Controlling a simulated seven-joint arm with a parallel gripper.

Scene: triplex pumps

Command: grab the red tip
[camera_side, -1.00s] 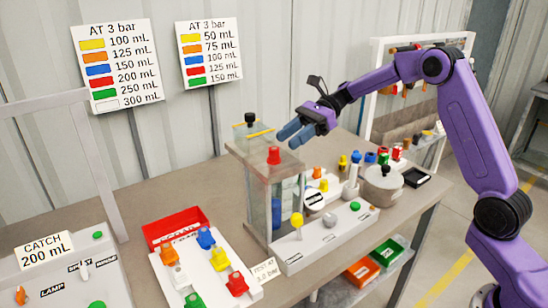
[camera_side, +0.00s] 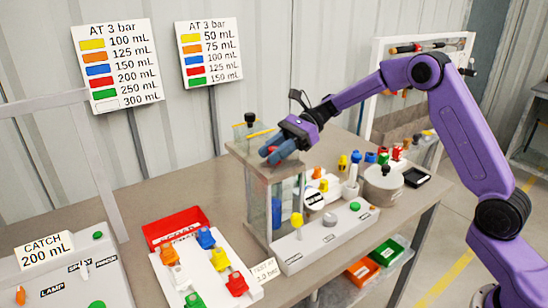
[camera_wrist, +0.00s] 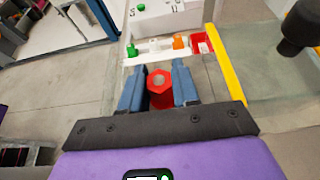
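A red tip (camera_wrist: 160,84) with a hexagonal top shows in the wrist view, between the two blue fingers of my gripper (camera_wrist: 159,80). The fingers stand apart, one on each side of it; I cannot tell whether they touch it. In the side view my gripper (camera_side: 272,154) is over the top of the clear tank (camera_side: 257,185) and hides most of that red tip. Another red tip (camera_side: 237,284) stands in the white rack (camera_side: 205,272) at the front.
A black-topped post (camera_side: 250,119) and a yellow bar (camera_side: 260,134) are on the tank top, close behind my gripper. A red tray (camera_side: 172,226) lies to the left. Several coloured tips and a round pot (camera_side: 383,185) stand to the right.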

